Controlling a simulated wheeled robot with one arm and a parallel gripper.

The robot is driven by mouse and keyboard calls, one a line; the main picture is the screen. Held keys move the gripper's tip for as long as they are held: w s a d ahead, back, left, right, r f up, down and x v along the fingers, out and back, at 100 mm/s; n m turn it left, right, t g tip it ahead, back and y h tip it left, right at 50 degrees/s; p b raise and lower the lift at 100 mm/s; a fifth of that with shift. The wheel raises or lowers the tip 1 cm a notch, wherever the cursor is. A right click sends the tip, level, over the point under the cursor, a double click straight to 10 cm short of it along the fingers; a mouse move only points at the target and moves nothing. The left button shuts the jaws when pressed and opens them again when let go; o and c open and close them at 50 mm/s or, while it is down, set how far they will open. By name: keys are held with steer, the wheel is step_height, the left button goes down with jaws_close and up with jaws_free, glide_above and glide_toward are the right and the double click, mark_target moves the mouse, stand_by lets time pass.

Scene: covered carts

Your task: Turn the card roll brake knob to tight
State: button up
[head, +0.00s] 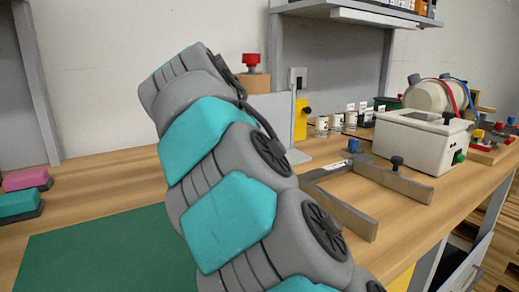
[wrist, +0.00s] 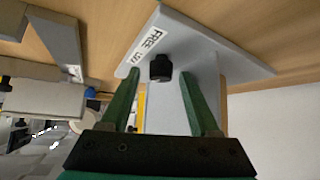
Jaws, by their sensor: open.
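A black knob (wrist: 161,67) sticks out of a light grey panel (wrist: 197,58) in the wrist view. A white label (wrist: 150,45) beside it reads "FREE" and something too small to tell. The knob's pointer setting cannot be made out. My gripper (wrist: 159,76) has two green fingers, spread open, with the knob between their tips in the picture and a gap on each side. I cannot tell how far the tips are from the knob in depth. In the head view my arm covers the gripper and the knob; part of a grey panel (head: 270,112) shows behind it.
A grey bracket (head: 345,207) with a blue knob lies right of my arm. A green mat (head: 105,255) is bare at left.

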steer(key=shift+n, duration=0.3)
